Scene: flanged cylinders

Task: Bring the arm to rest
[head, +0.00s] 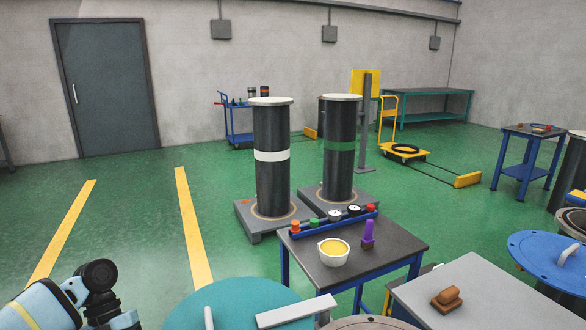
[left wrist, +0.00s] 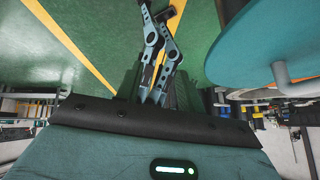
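My left arm (head: 75,298) comes in at the lower left corner of the head view, folded low, with a light blue link and a black joint. Its gripper is outside that view. In the left wrist view my left gripper (left wrist: 152,97) shows two slim grey-blue fingers with a narrow gap and nothing visible between them. They hang in front of the teal body with a black edge and a green light, which appears to be my base. My right gripper is in neither view.
A small table (head: 395,246) holds a bowl (head: 333,253) and a purple-handled tool (head: 368,234). A teal round lid (head: 225,308) lies close in front; it also shows in the left wrist view (left wrist: 265,40). A grey table (head: 490,300) and blue lid (head: 548,258) are right. Green floor at left is free.

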